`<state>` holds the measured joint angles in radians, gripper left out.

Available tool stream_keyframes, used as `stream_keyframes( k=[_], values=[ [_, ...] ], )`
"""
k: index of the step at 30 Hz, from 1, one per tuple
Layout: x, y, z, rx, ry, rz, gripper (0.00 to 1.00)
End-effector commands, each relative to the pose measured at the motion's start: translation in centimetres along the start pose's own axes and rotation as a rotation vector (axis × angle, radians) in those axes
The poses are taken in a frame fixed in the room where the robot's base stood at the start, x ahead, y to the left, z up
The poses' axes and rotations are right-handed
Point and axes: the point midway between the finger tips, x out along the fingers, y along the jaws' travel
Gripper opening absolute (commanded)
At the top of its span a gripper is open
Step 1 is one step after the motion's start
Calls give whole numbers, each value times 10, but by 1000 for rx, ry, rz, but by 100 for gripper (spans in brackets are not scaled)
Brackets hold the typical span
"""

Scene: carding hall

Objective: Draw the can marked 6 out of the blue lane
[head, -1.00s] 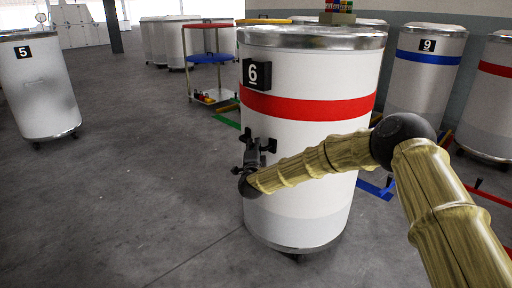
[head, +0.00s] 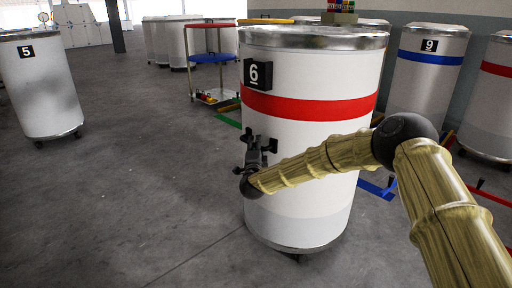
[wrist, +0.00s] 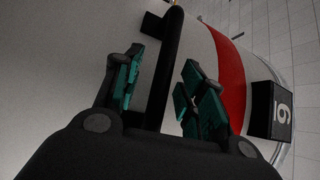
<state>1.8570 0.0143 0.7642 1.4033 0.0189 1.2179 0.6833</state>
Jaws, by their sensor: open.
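The can marked 6 (head: 310,190) is a tall white cylinder with a red band, metal rims and a black number plate (head: 258,74). It stands upright close in front of me. My gripper (head: 261,145) is at its left front side, below the band. In the wrist view my open gripper (wrist: 160,86) has its teal-padded fingers on either side of a black handle bar (wrist: 166,65) on the can; I cannot tell whether they touch it. The number plate (wrist: 272,110) also shows there. A blue floor line (head: 376,188) runs right of the can, partly hidden behind it.
Can 5 (head: 45,90) stands at left, can 9 (head: 425,80) behind at right, beside a red-banded can (head: 492,105). A small trolley (head: 212,60) stands behind. The floor at left is clear.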

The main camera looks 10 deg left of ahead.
Motion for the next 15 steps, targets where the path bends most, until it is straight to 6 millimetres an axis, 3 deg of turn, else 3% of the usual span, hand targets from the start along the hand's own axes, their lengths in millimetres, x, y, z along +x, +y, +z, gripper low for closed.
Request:
stream_keyframes(
  k=[5,15],
  values=[
    [-15,0,0,0,-1,1,41],
    [-75,0,-1,0,-1,2,41]
  ],
)
